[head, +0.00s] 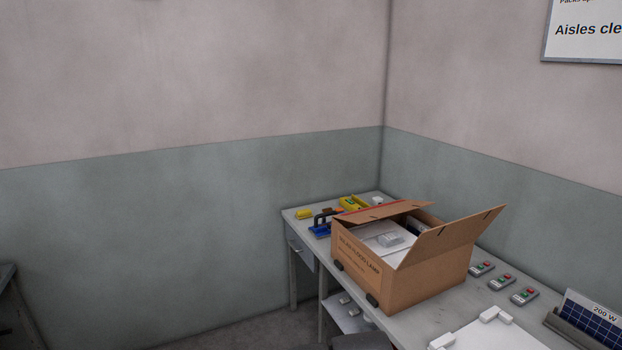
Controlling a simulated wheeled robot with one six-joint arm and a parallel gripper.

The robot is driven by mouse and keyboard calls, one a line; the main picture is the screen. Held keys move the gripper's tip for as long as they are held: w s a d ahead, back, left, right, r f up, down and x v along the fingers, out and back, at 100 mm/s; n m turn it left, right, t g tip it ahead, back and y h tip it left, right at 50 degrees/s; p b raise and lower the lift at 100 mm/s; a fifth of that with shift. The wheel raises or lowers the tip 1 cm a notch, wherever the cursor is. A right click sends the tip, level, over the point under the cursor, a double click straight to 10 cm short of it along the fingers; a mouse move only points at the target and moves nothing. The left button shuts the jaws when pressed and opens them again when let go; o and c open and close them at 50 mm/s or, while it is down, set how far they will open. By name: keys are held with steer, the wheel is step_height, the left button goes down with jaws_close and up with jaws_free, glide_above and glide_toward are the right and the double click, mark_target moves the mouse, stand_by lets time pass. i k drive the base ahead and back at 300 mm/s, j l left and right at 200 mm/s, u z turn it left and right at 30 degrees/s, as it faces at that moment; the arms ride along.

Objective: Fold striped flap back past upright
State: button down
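An open cardboard carton (425,285) with printing on its left face stands on the grey bench. The flap with a red stripe (384,211) along its edge is at the carton's far side. It lies at a low slant, and I cannot tell its exact angle. A plain flap (455,232) on the right side slants up and outward. Inside the carton are a white sheet or panel and a small pale grey block (389,240). My gripper is not in view.
Behind the carton are a yellow bin (354,202), a blue tool holder (320,230) and a yellow block (304,214). Several button boxes (502,282) line the right side. Walls close off the back.

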mark_target(367, 215)
steer(key=i+l+z, duration=0.15)
steer(key=i+z, duration=0.2)
steer(key=i, duration=0.85)
